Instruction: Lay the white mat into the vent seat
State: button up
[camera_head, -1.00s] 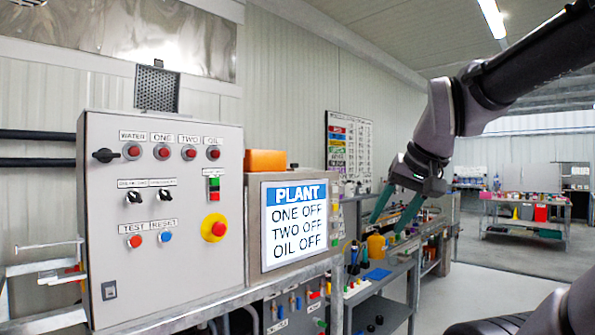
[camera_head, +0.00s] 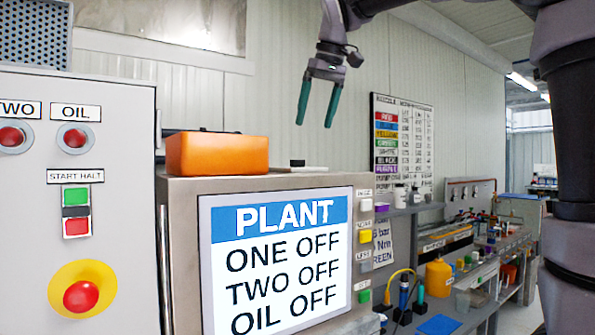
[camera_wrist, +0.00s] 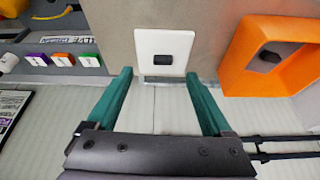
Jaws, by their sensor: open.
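The white mat (camera_wrist: 148,45) is a flat square plate with a black knob at its middle. It lies on top of the grey cabinet with the PLANT screen, near the cabinet's back edge in the wrist view. In the head view its thin edge (camera_head: 315,169) shows right of the orange box. My gripper (camera_head: 316,118) is open and empty above the cabinet top, fingers pointing down. In the wrist view its two green fingers (camera_wrist: 160,76) are spread on either side of the mat's near edge, apart from it. I cannot tell for sure which thing is the vent seat.
An orange open box (camera_wrist: 235,55) stands beside the mat on the cabinet, with a grey piece and black knob inside. A control panel (camera_head: 120,200) stands left. A bench with small parts (camera_head: 490,255) runs along the right. A colour chart (camera_head: 402,140) hangs behind.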

jog(key=a, duration=0.2)
send_over(298, 165)
jog(key=s, duration=0.1)
jog(key=shift+n, duration=0.3)
jog(key=f, duration=0.2)
jog(key=d+f, duration=0.1)
jog(key=f, duration=0.1)
jog(key=shift+s, duration=0.2)
jog(key=shift+d+x, duration=0.15)
jog(key=shift+x, duration=1.2)
jog(key=shift+d+x, duration=0.1)
jog(key=shift+x, duration=1.3)
jog(key=shift+c, duration=0.3)
grip_shut()
jog(key=shift+r, duration=0.1)
